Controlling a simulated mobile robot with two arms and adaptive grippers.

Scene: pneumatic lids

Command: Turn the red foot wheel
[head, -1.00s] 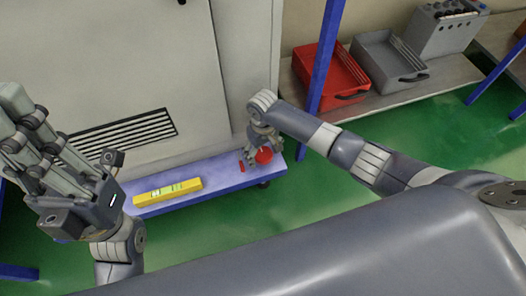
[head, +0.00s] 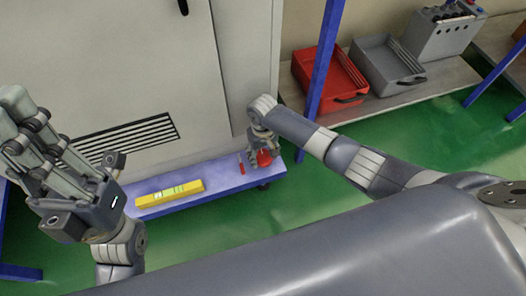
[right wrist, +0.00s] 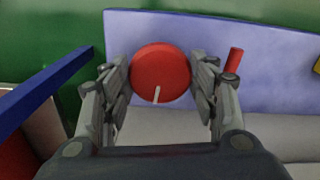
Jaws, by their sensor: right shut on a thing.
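The red foot wheel (right wrist: 160,70) is a round red disc with a white mark on its rim, at the right end of the blue base (head: 216,178) of the grey cabinet. In the head view the wheel (head: 265,158) is partly hidden by my right gripper (head: 261,157). In the right wrist view my right gripper (right wrist: 162,82) has one finger on each side of the wheel and is shut on it. My left gripper (head: 45,150) is raised at the left, away from the wheel, with its fingers pointing up; its fingertip gap is unclear.
A small red peg (right wrist: 234,60) stands beside the wheel. A yellow spirit level (head: 170,194) lies on the blue base. A blue post (head: 322,60) rises right of the cabinet, before a red crate (head: 328,82) and a grey crate (head: 385,68). The green floor in front is clear.

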